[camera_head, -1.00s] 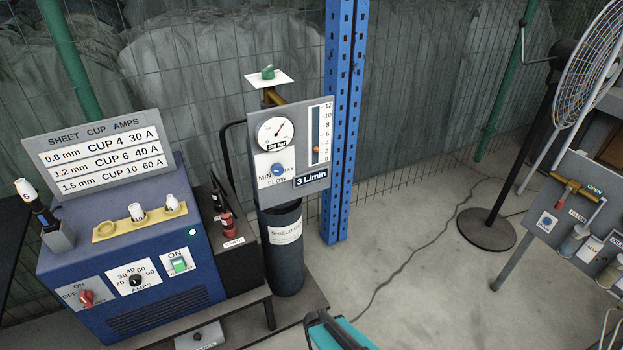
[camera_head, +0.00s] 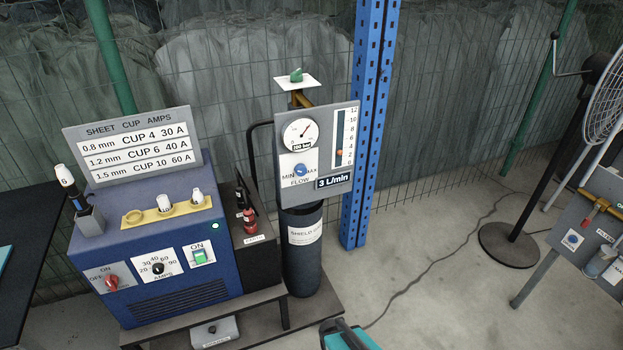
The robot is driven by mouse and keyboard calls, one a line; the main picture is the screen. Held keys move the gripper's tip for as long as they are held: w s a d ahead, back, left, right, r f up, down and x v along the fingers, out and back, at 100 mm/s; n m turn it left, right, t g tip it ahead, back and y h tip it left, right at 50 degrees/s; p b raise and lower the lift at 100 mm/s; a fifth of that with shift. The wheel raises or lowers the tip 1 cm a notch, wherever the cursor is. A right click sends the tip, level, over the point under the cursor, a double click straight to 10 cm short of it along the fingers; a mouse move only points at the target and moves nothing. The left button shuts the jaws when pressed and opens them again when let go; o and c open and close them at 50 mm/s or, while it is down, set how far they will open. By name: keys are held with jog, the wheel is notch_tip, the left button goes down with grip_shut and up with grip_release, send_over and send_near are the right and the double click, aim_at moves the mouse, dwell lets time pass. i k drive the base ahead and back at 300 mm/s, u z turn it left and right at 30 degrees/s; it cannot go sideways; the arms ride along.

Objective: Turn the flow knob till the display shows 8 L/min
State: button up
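The blue flow knob (camera_head: 300,171) sits on a white plate marked MIN, MAX and FLOW, on the grey gauge panel (camera_head: 346,192). The display (camera_head: 333,182) below and right of the knob reads 3 L/min. An orange float (camera_head: 340,152) shows low in the scale tube, between the 2 and 4 marks. A round dial (camera_head: 298,133) above the knob is labelled 200 bar. The panel stands above a dark gas cylinder (camera_head: 302,262). A teal and dark part at the bottom edge seems to be mine; my gripper's fingers do not show.
A blue welding machine (camera_head: 150,295) with switches and an amps knob stands left, below a sheet cup amps sign (camera_head: 133,145). A blue post (camera_head: 368,120) rises right of the panel. A fan and another panel stand far right. Open floor lies between.

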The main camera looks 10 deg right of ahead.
aim_at(301, 170)
jog(key=z, duration=0.15)
jog(key=k, duration=1)
jog(key=u, duration=1.4)
jog(key=i, duration=0.75)
jog(key=z, duration=0.2)
